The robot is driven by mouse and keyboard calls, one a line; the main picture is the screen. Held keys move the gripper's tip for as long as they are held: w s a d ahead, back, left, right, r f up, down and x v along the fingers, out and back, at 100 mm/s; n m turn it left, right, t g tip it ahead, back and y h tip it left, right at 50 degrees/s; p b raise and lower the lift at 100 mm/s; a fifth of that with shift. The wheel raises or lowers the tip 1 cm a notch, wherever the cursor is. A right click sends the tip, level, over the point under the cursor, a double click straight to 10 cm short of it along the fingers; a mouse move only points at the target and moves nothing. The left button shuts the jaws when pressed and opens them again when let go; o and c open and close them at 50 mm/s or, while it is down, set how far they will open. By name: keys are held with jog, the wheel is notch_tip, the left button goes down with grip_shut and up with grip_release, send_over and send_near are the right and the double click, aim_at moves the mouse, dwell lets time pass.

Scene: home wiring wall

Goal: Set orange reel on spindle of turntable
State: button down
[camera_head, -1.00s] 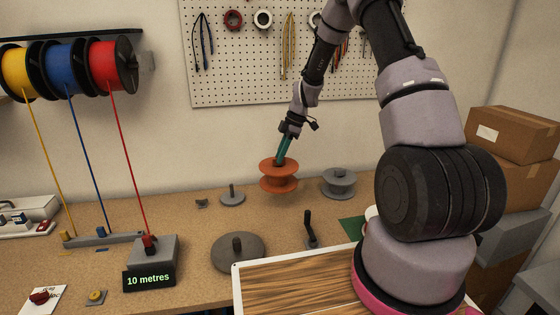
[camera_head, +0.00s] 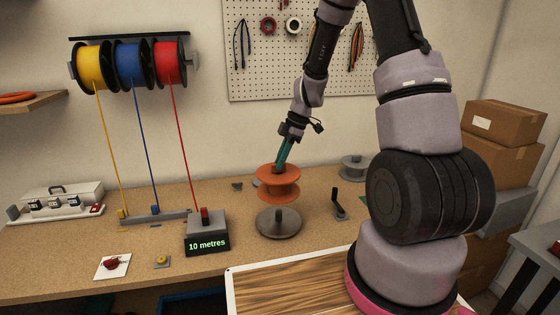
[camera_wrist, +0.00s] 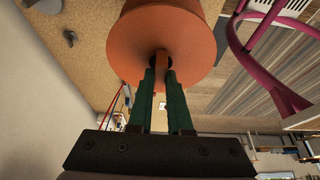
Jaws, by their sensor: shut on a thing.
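The orange reel (camera_head: 278,194) hangs upright below my gripper (camera_head: 281,165), over the dark grey turntable (camera_head: 279,226) in the head view. A small gap shows between the reel's lower flange and the turntable's disc. In the wrist view my green fingers (camera_wrist: 161,72) are shut on the hub of the orange reel (camera_wrist: 190,42), whose flange fills the upper middle. The turntable is not clear there.
A grey reel (camera_head: 354,168) stands at the bench's back right. A black crank handle (camera_head: 338,205) is right of the turntable. The "10 metres" counter box (camera_head: 208,236) sits close on its left, with red wire running up. A wood-topped board (camera_head: 290,285) lies in front.

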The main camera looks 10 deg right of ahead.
aim_at(290, 171)
jog(key=shift+f, duration=2.9)
jog(key=shift+f, duration=3)
jog(key=c, duration=0.8)
grip_release()
jog(key=shift+o, duration=0.2)
jog(key=v, duration=1)
jog(key=shift+d+r, duration=0.1)
jog(key=shift+d, duration=0.05)
jog(key=shift+d+r, duration=0.1)
jog(key=shift+r, duration=0.1)
